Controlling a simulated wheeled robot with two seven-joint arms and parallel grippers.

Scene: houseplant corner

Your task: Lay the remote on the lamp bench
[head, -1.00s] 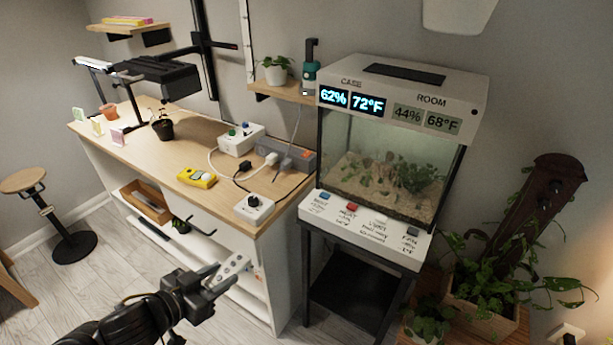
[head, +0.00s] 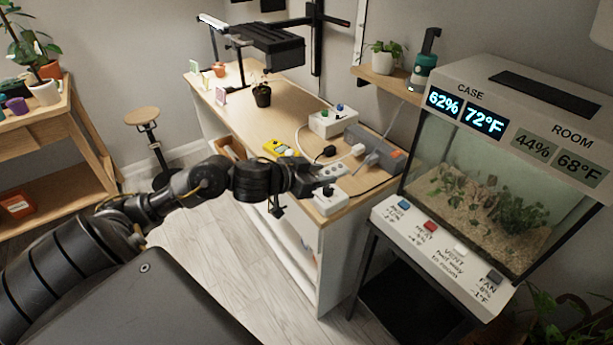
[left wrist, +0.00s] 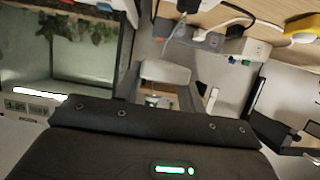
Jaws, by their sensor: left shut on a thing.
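The lamp bench (head: 232,118) is the wooden-topped bench with the black lamp over its far end. My left gripper (head: 312,178) is at the bench's near right end in the head view, shut on the remote. The remote (head: 331,171) is pale grey with dark buttons and sticks out past the fingertips over the bench top. I cannot tell whether it touches anything below. The gripper partly hides it. My right gripper is not in view.
A yellow meter (head: 281,148), a white switch box (head: 333,121) and a grey power strip (head: 376,150) with cables are close by. The glass case (head: 480,190) stands to the right.

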